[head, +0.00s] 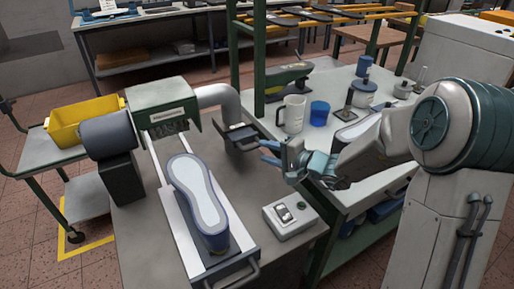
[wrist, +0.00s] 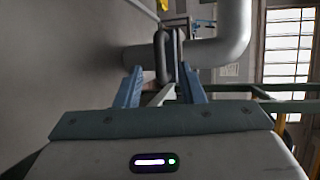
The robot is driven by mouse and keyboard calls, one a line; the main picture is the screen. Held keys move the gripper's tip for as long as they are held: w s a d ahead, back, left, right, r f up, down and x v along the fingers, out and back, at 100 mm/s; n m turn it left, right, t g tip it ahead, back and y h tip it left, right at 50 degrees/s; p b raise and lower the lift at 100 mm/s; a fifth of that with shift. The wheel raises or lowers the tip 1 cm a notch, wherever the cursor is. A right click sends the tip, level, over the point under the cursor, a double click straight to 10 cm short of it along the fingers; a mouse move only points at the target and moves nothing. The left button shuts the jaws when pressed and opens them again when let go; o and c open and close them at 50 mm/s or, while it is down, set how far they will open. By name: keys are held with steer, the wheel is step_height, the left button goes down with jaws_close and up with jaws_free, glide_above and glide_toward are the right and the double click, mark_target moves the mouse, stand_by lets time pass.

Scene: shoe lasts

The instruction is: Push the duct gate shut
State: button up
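The grey duct (head: 222,97) bends down from the green hood. The duct gate (head: 240,136), a dark flat plate with a looped handle, sits at its lower end. My gripper (head: 264,152) is just to the right of the gate, with its blue fingers pointing at it. In the wrist view the fingers (wrist: 160,88) are spread apart with nothing gripped between them. The dark loop handle (wrist: 168,57) shows ahead between the fingertips, in front of the duct (wrist: 225,45). I cannot tell whether the fingertips touch it. How far the gate sticks out is hard to judge.
A shoe last (head: 197,195) lies on a white slide below the hood. A switch box (head: 291,216) stands on the grey bench under my arm. A white mug (head: 291,113) and a blue cup (head: 319,113) stand on the table behind my gripper.

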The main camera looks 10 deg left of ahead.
mark_target(254, 148)
steer(key=shift+x, duration=2.3)
